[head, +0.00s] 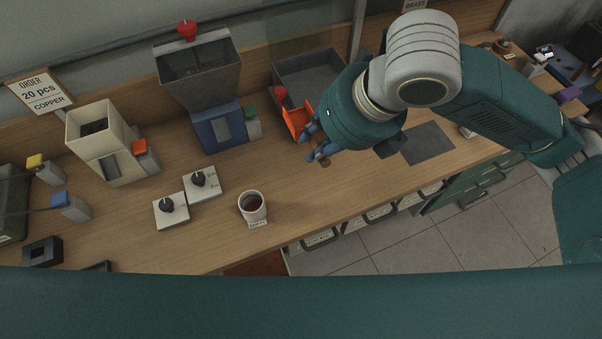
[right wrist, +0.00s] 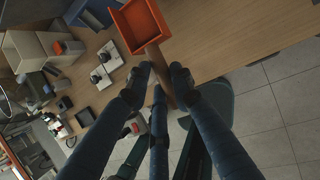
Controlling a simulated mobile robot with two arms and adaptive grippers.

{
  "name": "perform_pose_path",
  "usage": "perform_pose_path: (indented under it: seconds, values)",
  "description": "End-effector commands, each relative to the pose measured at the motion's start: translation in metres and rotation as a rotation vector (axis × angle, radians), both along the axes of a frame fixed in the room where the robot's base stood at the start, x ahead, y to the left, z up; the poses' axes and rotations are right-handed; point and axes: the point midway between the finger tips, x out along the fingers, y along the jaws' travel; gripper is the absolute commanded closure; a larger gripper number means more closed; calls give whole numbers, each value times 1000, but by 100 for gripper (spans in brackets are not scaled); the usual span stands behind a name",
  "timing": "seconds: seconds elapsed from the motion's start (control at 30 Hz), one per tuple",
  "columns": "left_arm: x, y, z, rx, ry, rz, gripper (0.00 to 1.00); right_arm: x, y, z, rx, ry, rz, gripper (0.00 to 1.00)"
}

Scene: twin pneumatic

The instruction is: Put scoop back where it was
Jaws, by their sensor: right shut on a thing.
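The scoop (head: 295,122) has an orange pan and, in the right wrist view (right wrist: 138,27), a brown handle. My right gripper (head: 316,143) is shut on the handle; in the right wrist view its fingertips (right wrist: 163,76) close on either side of it. The scoop is held above the wooden bench, with the pan to the upper left of the fingers in the head view. It seems empty in the right wrist view. My left gripper shows in neither view.
A grey tray (head: 336,60) stands at the back, and a dark mat (head: 427,144) lies to the right. Left of the scoop are a blue-based hopper (head: 208,95), a beige hopper (head: 97,140), knob boxes (head: 205,185) and a white cup (head: 245,211).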

Motion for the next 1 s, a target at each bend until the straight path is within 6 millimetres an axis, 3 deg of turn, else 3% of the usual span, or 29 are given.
perform_pose_path:
  seconds: [0.17,0.6,1.0]
  values:
    - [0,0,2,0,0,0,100,-1,0,-21,-1,6,23,100]
    - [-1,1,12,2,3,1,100,-1,0,-133,-3,6,21,100]
    - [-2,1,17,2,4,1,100,-1,0,-181,-4,4,22,100]
